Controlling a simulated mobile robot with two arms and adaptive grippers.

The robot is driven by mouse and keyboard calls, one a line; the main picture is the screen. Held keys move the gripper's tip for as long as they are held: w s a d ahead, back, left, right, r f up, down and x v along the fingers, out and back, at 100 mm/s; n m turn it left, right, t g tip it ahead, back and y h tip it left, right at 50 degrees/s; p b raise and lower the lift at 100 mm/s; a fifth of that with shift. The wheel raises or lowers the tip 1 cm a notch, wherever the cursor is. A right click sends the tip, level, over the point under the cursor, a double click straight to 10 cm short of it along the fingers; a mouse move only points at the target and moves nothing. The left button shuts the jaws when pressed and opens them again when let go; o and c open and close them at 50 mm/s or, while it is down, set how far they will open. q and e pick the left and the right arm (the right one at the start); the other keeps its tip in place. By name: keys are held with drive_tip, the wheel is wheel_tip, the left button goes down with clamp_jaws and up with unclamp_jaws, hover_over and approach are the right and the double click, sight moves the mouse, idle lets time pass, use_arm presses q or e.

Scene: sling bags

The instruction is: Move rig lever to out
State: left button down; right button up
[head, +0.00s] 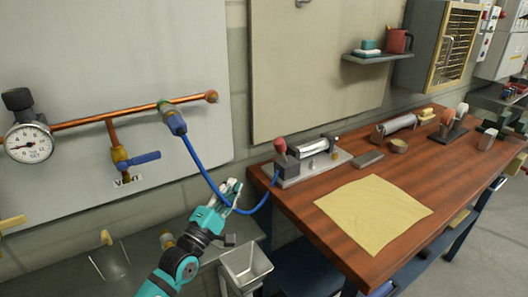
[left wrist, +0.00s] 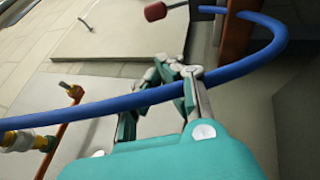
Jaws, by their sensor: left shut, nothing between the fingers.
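The rig (head: 300,165) stands on the left end of the wooden table, with a metal cylinder on a grey base. Its lever has a red knob (head: 280,146) and stands roughly upright at the rig's left end. The red knob also shows at the top of the left wrist view (left wrist: 155,12). My left gripper (head: 232,190) is shut and empty, left of the table edge and below the knob, apart from it. A blue hose (head: 205,172) passes close by the gripper and crosses in front of its fingers (left wrist: 172,66) in the left wrist view. My right gripper is not in view.
The hose runs from a valve on the copper pipe (head: 80,121) to the rig. A yellow cloth (head: 374,213) lies on the table (head: 300,209). A grey bin (head: 246,267) stands below my gripper. A shelf (head: 376,58) hangs above the table.

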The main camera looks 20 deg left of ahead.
sight(280, 145)
use_arm(q)
drive_tip(key=d+p+x, duration=0.2)
drive_tip(key=x, duration=1.1)
drive_tip(key=shift+s+d, duration=0.2)
drive_tip(key=shift+d, duration=0.2)
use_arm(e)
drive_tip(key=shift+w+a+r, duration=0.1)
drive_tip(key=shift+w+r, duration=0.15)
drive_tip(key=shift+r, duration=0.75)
use_arm(q)
drive_tip(key=shift+r, duration=0.1)
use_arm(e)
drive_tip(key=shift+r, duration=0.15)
